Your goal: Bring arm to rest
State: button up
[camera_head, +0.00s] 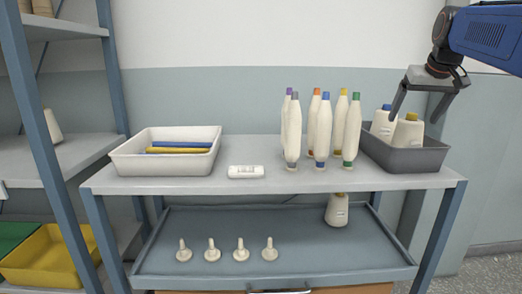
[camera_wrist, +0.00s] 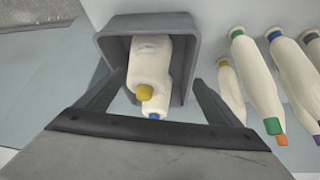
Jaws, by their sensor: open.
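My gripper (camera_head: 428,106) is in the upper right of the head view, above the grey bin, with its two fingers spread apart. In the wrist view my gripper (camera_wrist: 160,98) is open, with nothing held between its fingers. The grey bin (camera_head: 412,158) stands at the right end of the table top. My arm reaches in from the upper right.
Several tall cream bobbins (camera_head: 323,130) with coloured tips stand left of the bin. A white tray (camera_head: 130,160) with blue and yellow rods and a small white device (camera_head: 246,172) are further left.

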jog(key=s+a+f, duration=0.5)
jog(key=s+f, duration=0.6)
jog(key=s+a+f+n+g, duration=0.1)
jog(key=s+a+f, duration=0.4)
jog(key=s+f, duration=0.6)
jog(key=s+a+f+n+y, duration=0.1)
jog(key=s+a+f, duration=0.4)
jog(key=s+f, duration=0.5)
jog(key=shift+s+a+f+g, duration=0.3)
jog(key=shift+s+f, duration=0.1)
jog(key=shift+s, duration=0.3)
